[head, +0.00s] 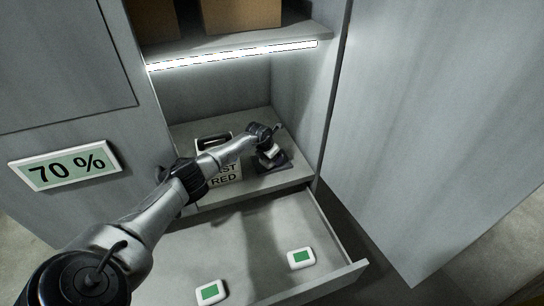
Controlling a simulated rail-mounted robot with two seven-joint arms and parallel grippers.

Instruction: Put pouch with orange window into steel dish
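My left arm reaches in from the lower left, and its gripper (269,151) is small and far off, inside the lit lower compartment. A small white piece shows at the gripper; I cannot tell whether it is a pouch or part of the gripper. A dark, flat, square thing (284,165) lies right under the gripper; I cannot tell whether it is the steel dish. No orange window shows. Two white pouches with green windows (210,292) (301,258) lie apart in the open drawer. My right gripper is not in view.
The open drawer (340,278) juts out below the compartment. A white box (226,176) lettered "AST RED" stands left of the gripper, partly behind my arm. A shelf with a lit edge (235,54) and brown boxes (240,14) is above. A "70 %" sign (65,167) is at left.

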